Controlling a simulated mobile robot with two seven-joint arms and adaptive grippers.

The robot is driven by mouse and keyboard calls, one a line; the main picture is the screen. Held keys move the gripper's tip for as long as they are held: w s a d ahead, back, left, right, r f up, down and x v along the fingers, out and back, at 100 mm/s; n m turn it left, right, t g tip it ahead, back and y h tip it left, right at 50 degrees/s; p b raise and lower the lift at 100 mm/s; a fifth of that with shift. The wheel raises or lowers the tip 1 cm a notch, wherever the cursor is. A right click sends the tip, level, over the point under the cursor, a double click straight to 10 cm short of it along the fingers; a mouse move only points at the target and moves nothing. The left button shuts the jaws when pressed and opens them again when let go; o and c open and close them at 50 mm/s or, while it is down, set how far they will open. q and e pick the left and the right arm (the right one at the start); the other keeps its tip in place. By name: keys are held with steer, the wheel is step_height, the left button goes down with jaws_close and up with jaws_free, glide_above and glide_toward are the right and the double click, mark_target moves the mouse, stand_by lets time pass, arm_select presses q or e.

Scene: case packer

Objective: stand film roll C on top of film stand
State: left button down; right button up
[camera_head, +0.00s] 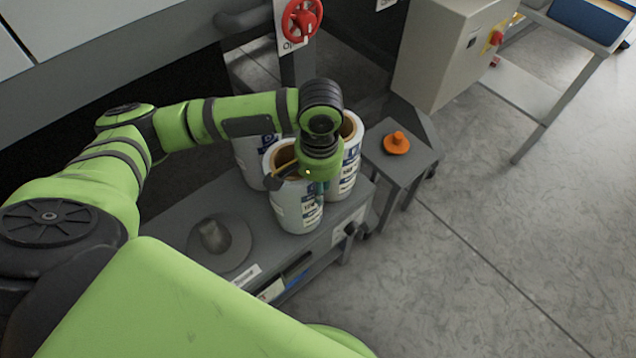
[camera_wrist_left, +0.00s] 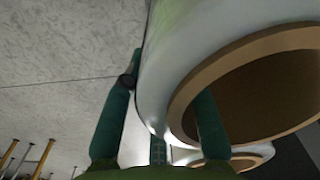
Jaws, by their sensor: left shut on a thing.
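Three white film rolls with brown cores and printed labels stand close together on a grey cart. My left gripper (camera_head: 316,188) is shut on the wall of the near roll (camera_head: 293,212). In the left wrist view, one teal finger is outside this roll (camera_wrist_left: 165,85) and one is inside its core. The other rolls stand behind it, one at the left (camera_head: 247,165) and one at the right (camera_head: 352,165). I cannot read which roll is C. A grey round disc with an upright stub (camera_head: 218,240), perhaps the film stand, is bare on the cart. My right gripper is out of view.
The grey cart (camera_head: 185,205) has a lower shelf. A small grey table (camera_head: 408,165) with an orange knob (camera_head: 396,143) stands to its right. A beige control box (camera_head: 445,50) and a red handwheel (camera_head: 301,18) are behind.

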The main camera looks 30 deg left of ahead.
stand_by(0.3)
arm_select(q)
steer(key=c, duration=1)
jaws_free()
steer(key=shift+f, duration=0.1)
step_height(320, 180, up, 12)
steer(key=shift+d+r+p, duration=0.15)
steer(key=shift+p, duration=0.3)
